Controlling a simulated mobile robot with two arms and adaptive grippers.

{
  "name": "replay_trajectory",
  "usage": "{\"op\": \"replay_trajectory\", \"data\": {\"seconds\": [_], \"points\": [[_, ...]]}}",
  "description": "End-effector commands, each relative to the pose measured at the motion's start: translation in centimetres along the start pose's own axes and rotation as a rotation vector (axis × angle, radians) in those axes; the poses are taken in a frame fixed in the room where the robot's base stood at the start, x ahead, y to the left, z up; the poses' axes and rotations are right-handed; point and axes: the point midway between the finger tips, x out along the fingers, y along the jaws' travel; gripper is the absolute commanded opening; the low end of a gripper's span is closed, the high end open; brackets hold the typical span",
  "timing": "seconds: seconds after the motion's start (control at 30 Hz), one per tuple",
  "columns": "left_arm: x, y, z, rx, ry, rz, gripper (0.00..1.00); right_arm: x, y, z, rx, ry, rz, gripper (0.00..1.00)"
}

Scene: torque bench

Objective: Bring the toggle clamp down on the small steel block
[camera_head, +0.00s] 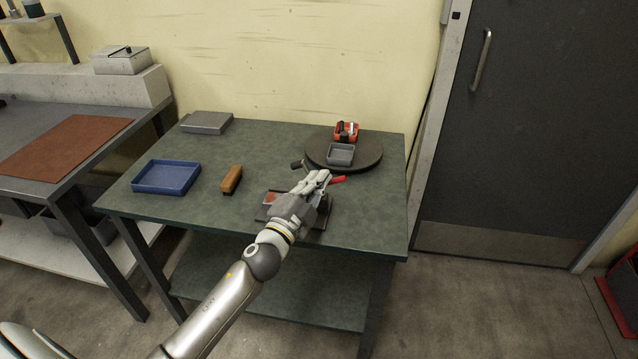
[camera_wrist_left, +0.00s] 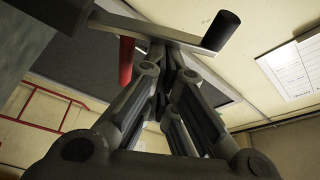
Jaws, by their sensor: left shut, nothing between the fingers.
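The toggle clamp stands near the front right of the green table, largely hidden behind my left gripper (camera_head: 318,178). Its red handle (camera_head: 338,180) sticks out to the right of the fingers, and its black tip (camera_head: 296,164) shows to the left. In the left wrist view, the grey clamp bar (camera_wrist_left: 165,33) with a black cylinder tip (camera_wrist_left: 220,31) crosses just beyond my shut, empty fingers (camera_wrist_left: 168,58). The red handle (camera_wrist_left: 126,60) hangs to their left. Whether the fingers touch the bar I cannot tell. I cannot make out the small steel block. My right gripper is out of view.
A dark round turntable (camera_head: 374,158) behind the clamp carries a grey tray (camera_head: 341,154) and a red bin (camera_head: 347,131). A brown brush (camera_head: 231,179), a blue tray (camera_head: 166,177) and a grey case (camera_head: 207,122) lie to the left. Bare tabletop (camera_head: 265,150) lies between.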

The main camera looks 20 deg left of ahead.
Motion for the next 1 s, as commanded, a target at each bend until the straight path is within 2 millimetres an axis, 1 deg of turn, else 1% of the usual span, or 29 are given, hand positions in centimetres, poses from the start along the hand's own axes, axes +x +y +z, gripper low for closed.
{"op": "replay_trajectory", "data": {"seconds": [0.03, 0.17, 0.27, 0.53, 0.8, 1.0], "points": [[-0.1, 0.2, 0.3, -0.026, -0.002, -0.010, 0.00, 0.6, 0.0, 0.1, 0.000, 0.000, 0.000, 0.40], [-0.3, 0.1, 0.9, -0.110, -0.003, -0.038, 0.00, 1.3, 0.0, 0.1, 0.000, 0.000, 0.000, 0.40], [-0.5, -0.2, 1.5, -0.101, -0.001, -0.035, 0.00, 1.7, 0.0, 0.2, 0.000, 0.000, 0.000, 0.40], [-1.0, -0.5, 3.0, -0.100, -0.003, -0.035, 0.00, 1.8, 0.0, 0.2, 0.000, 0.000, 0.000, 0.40], [-1.6, -0.1, 4.5, -0.099, -0.004, -0.034, 0.00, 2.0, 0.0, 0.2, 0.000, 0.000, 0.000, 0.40], [-1.8, 0.2, 5.3, -0.099, -0.003, -0.034, 0.00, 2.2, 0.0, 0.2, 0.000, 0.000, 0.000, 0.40]]}}
